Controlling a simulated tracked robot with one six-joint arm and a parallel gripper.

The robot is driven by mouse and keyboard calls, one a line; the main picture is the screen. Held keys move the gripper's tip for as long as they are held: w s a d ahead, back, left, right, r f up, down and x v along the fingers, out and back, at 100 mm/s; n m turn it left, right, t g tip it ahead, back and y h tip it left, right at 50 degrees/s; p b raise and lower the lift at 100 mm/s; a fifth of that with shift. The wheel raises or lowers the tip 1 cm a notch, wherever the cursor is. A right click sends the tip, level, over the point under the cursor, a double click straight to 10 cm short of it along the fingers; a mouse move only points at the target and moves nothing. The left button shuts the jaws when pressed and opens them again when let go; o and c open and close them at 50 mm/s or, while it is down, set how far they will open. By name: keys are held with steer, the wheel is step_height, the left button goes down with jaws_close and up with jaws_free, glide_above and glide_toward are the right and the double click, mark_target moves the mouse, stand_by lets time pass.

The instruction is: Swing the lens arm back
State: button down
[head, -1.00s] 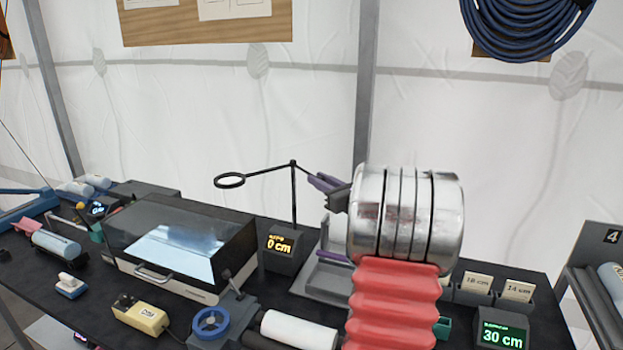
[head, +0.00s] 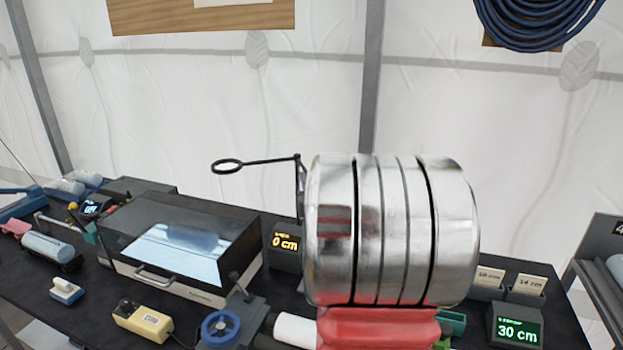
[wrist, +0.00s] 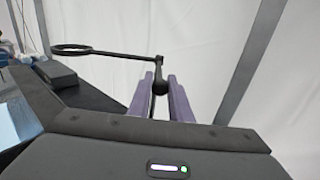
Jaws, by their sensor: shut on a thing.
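The black lens arm ends in a ring (head: 227,166) at the left and runs right to its post (head: 300,180), which my silver arm partly hides. In the wrist view the ring (wrist: 72,48) is at the upper left, and the rod (wrist: 120,54) runs to a joint ahead of my fingers. My gripper (wrist: 160,92) has its two purple fingers shut on the dark knobbed tail end of the lens arm (wrist: 159,87). In the head view my gripper is hidden behind my own arm.
A dark case with a glossy window (head: 180,240) stands left of the lens post. A "0 cm" display (head: 285,242) sits near the post's foot. A "30 cm" display (head: 517,328) and card holders (head: 490,283) are to the right. White tent wall lies behind.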

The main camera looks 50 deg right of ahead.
steer(key=shift+w+a+h, duration=0.2)
steer(key=shift+a+h, duration=0.1)
steer(key=shift+a, duration=0.1)
steer(key=shift+w+a+f+m+g, duration=0.1)
steer(key=shift+m+g, duration=0.2)
steer(key=c, duration=1.6)
jaws_free()
steer(key=shift+c, duration=0.2)
steer(key=shift+a, duration=0.1)
steer(key=v, duration=1.3)
steer(key=shift+s+a, duration=0.2)
steer(key=shift+s, duration=0.1)
steer(key=shift+c, duration=0.4)
